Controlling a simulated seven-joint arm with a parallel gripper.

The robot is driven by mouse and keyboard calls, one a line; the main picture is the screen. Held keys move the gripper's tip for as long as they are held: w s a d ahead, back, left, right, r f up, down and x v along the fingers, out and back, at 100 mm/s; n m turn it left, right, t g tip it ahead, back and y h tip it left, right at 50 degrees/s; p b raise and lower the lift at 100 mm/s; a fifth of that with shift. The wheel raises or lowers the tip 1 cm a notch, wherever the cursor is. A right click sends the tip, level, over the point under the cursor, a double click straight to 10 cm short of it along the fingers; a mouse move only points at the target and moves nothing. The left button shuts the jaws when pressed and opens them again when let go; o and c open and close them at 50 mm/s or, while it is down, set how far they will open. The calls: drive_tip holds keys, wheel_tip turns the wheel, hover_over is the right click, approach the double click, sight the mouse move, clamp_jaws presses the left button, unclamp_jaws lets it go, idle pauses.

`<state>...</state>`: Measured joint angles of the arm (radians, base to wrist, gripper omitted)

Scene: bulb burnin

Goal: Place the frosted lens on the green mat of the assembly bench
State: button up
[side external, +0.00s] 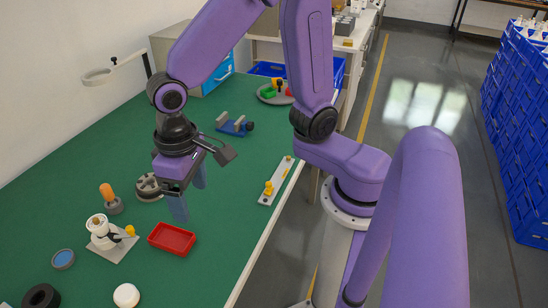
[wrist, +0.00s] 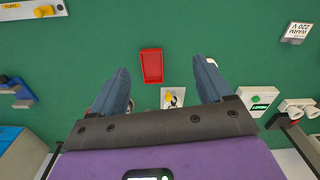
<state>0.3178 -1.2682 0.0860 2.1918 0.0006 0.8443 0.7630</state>
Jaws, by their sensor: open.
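A white round piece (side external: 126,295) sits on the green mat (side external: 95,180) at the bottom of the side view. It looks most like the frosted lens, but I cannot be sure. A small white edge (wrist: 211,61) shows beside the right finger in the wrist view; I cannot tell what it belongs to. My gripper (side external: 189,202) points down over the mat, behind the red tray in the side view. In the wrist view my gripper (wrist: 161,68) is open, with its fingers wide apart and nothing held between them.
The red tray (side external: 172,239) lies near the gripper. A white fixture (side external: 103,232), an orange-handled tool (side external: 109,197), a blue disc (side external: 63,259) and a black ring (side external: 40,297) stand to the left. A metal strip (side external: 276,182) lies along the right edge. Bare mat lies between them.

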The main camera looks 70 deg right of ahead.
drive_tip(key=s+d+r+n, duration=0.1)
drive_tip(key=s+d+n, duration=0.9)
drive_tip(key=s+d, duration=0.2)
drive_tip(key=shift+s+d+r, duration=0.25)
drive_tip(key=shift+d+r, duration=0.1)
drive_tip(key=shift+d, duration=0.15)
